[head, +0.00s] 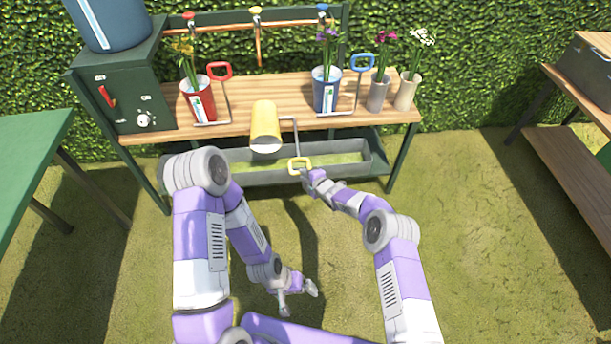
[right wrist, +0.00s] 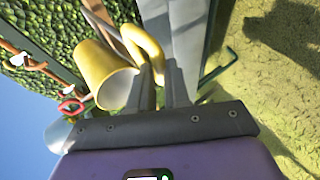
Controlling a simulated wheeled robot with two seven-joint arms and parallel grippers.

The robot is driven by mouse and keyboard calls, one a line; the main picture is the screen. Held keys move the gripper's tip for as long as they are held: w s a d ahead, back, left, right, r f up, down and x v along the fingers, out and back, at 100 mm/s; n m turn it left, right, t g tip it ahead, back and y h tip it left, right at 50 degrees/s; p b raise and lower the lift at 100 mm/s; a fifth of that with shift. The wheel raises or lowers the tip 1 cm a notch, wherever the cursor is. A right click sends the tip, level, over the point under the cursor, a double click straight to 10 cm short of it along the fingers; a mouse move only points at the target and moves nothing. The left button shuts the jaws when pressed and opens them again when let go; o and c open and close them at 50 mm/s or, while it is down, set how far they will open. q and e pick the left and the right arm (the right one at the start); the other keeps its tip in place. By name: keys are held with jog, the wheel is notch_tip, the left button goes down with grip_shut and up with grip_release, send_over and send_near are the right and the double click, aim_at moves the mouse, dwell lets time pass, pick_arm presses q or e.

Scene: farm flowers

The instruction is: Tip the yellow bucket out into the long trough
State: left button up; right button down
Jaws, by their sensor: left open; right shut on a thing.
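The yellow bucket (head: 265,124) is tipped over at the bench's front edge, its pale mouth facing forward and down above the long grey trough (head: 345,174). A grey rod runs from near the bucket to a yellow handle (head: 300,165), which hangs low by the trough's front wall. My right gripper (head: 307,172) is shut on this yellow handle. The right wrist view shows the handle (right wrist: 146,48) at my fingers, with the tilted bucket (right wrist: 104,72) beside it. Whether anything is still inside the bucket cannot be seen. My left gripper (head: 298,294) is open and empty, low over the grass.
A red bucket (head: 200,105) and a blue bucket (head: 325,95) with flowers stand upright, with raised red (head: 220,71) and blue (head: 362,62) handles. Two vases (head: 378,94) stand right. A green box (head: 125,90) is left. Grass in front is open.

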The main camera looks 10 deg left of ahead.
jog(key=shift+s+d+f, duration=0.1)
jog(key=shift+s+f, duration=0.2)
jog(key=shift+f, duration=0.4)
jog(key=c, duration=1.1)
grip_release()
jog(key=shift+w+f, duration=0.1)
jog(key=shift+f, duration=0.05)
jog(key=shift+w+r, duration=0.15)
jog(key=shift+r, duration=0.25)
jog(key=p+v, duration=0.4)
jog(key=v, duration=0.3)
